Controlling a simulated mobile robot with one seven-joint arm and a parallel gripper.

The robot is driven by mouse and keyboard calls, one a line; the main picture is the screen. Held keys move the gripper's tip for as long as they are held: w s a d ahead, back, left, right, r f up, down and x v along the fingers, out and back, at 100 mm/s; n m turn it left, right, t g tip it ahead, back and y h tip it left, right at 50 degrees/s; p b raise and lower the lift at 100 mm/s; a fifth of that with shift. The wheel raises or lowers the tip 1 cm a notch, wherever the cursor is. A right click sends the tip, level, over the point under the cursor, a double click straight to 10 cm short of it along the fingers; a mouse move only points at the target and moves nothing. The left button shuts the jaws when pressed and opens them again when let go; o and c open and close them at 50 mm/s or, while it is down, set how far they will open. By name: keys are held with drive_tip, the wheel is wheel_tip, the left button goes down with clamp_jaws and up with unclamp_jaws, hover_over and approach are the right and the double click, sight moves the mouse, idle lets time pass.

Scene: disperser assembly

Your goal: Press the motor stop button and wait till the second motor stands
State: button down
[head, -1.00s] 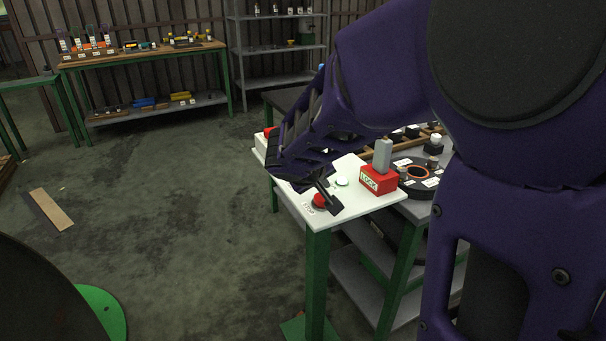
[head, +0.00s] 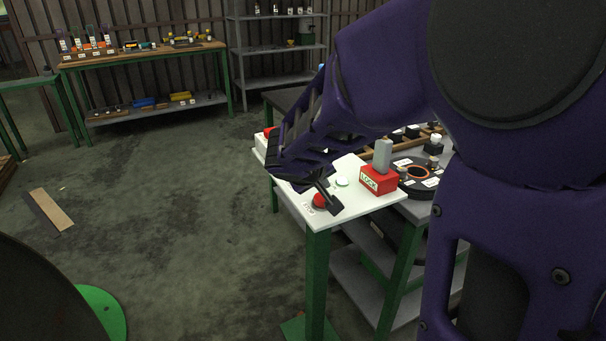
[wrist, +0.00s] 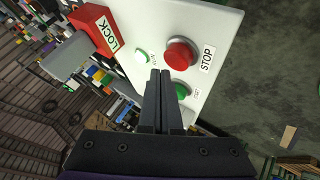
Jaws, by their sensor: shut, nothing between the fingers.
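The red STOP button (head: 319,200) sits on the white panel (head: 376,212) near its front corner. The wrist view shows this button (wrist: 180,54) with its STOP label (wrist: 208,59). My gripper (wrist: 160,72) is shut and empty. Its fingertips lie just beside the red button in the wrist view, between it and the green button (wrist: 182,91), which the fingers partly hide. In the head view my gripper (head: 335,208) is right at the red button, over the panel. I cannot tell whether it touches. I cannot make out the second motor.
A red LOCK block (head: 378,181) with a grey upright piece stands on the panel, next to a small white round button or lamp (head: 342,183). A black round fixture (head: 419,174) lies beyond. The floor left of the panel is mostly open.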

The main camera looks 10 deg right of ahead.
sight(322, 200)
drive_tip(key=shift+f, duration=0.4)
drive_tip(key=shift+f, duration=0.95)
idle(0.9)
drive_tip(key=shift+r+p, duration=0.8)
drive_tip(key=shift+r, duration=0.55)
drive_tip(key=shift+r+p, duration=1.65)
drive_tip(key=shift+r, duration=0.9)
